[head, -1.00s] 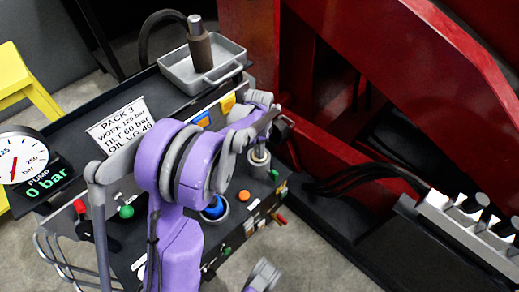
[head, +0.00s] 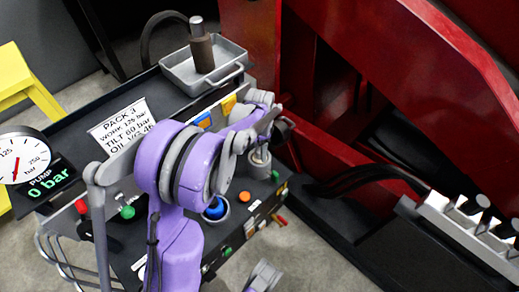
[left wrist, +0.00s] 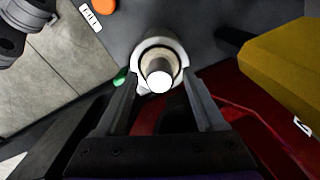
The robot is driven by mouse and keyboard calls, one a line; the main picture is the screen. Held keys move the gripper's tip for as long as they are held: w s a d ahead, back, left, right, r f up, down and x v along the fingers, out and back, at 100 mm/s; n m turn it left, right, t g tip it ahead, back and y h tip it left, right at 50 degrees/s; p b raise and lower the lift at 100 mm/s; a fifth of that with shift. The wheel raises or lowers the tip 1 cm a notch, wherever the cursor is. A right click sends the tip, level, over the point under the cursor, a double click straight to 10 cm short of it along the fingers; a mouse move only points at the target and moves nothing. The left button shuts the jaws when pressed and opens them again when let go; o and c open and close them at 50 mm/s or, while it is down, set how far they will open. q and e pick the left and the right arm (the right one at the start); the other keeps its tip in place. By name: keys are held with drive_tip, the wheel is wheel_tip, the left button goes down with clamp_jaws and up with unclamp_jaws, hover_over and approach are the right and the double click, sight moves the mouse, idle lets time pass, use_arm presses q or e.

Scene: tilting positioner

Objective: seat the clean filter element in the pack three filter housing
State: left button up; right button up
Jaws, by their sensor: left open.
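My left gripper (head: 270,128) is over the pack three panel, and its fingers are mostly hidden by my purple arm in the head view. In the left wrist view the gripper (left wrist: 160,80) is open, with one finger at each side of a white-ended cylinder, seemingly the clean filter element (left wrist: 160,78). That cylinder stands inside the pale round rim of the filter housing (left wrist: 140,55). The housing (head: 259,162) also shows below the gripper in the head view. How deep the element sits cannot be told. My right gripper is not recognisable in view.
A grey tray (head: 178,72) at the back of the bench holds a brown cylinder (head: 202,52) with a grey top. The pump gauge (head: 24,158) reads 0 bar. A red frame (head: 420,60) rises behind. A white valve block (head: 460,225) is at right.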

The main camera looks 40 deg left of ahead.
use_arm(q)
wheel_tip(320, 180, up, 11)
drive_tip(key=p, duration=0.3)
drive_tip(key=s+d+r+n+t, duration=0.2)
drive_tip(key=s+d+r+n, duration=0.1)
drive_tip(key=s+d, duration=0.8)
drive_tip(key=s+d+f+n+t, duration=0.2)
drive_tip(key=s+d+f, duration=0.1)
drive_tip(key=s+d, duration=0.4)
drive_tip(key=shift+s+d+f+t, duration=0.2)
drive_tip(key=shift+s+d+t, duration=0.1)
drive_tip(key=shift+s, duration=0.85)
